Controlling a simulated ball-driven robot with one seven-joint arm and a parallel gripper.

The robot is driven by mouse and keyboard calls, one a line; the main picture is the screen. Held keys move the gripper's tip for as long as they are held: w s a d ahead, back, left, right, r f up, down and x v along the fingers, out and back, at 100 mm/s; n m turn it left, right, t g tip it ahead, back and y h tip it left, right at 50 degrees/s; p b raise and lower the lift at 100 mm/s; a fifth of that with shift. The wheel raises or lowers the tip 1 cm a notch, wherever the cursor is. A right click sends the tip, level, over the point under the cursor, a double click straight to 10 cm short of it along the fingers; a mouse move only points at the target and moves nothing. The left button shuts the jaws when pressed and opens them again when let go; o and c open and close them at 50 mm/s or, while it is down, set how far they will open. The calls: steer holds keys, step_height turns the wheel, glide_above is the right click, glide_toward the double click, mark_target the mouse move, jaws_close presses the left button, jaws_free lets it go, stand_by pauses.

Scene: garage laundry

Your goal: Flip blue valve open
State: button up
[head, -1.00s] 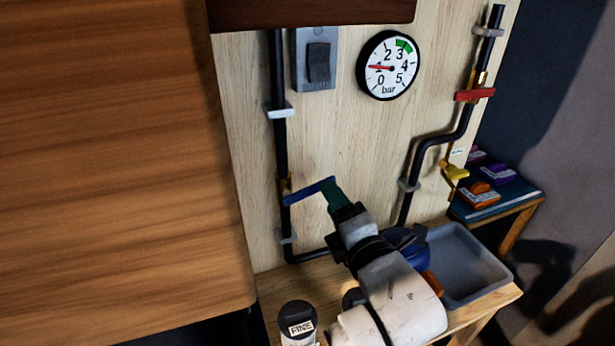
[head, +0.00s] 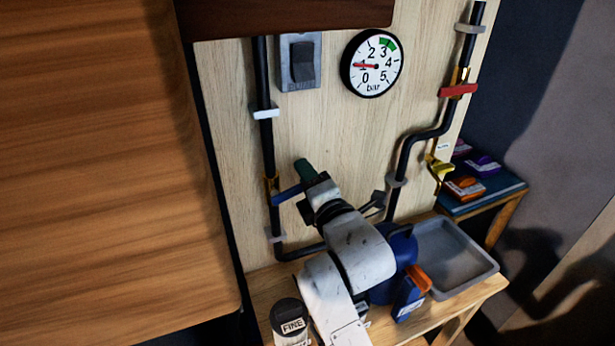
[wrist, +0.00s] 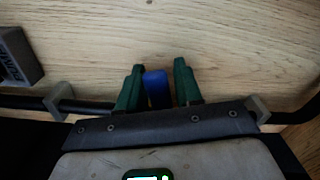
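The blue valve handle (head: 286,194) sits low on the left black pipe in the head view. It slants up to the right from a brass fitting (head: 271,184), and its far end is hidden behind my gripper. My gripper (head: 306,171) is at that end, with green fingers against the wooden board. In the wrist view the blue handle (wrist: 157,88) stands between the two green fingers of my gripper (wrist: 159,84). It is close to the left finger, with a narrow gap to the right one. The fingers are apart.
A red valve handle (head: 458,90) and a yellow one (head: 438,168) are on the right pipe. A gauge (head: 372,63) reads near 1. A switch (head: 302,61) is above. A grey tray (head: 452,262), blue container (head: 394,268) and jar marked FINE (head: 290,318) are below.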

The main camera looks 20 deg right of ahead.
jaws_close()
steer(key=shift+r, duration=0.1)
stand_by(0.3)
steer(key=r+n+p, duration=0.1)
steer(key=p, duration=0.1)
steer(key=n+p, duration=0.1)
steer(key=p, duration=0.1)
steer(key=shift+a+r+n+p, duration=0.3)
steer(key=shift+r+n, duration=0.1)
steer(key=n+p, duration=0.1)
steer(key=r+n+p, duration=0.1)
steer(key=p, duration=0.1)
steer(key=shift+a, duration=0.4)
steer(key=shift+a+n+p, duration=0.2)
steer(key=shift+n+p, duration=0.2)
steer(key=shift+n, duration=0.1)
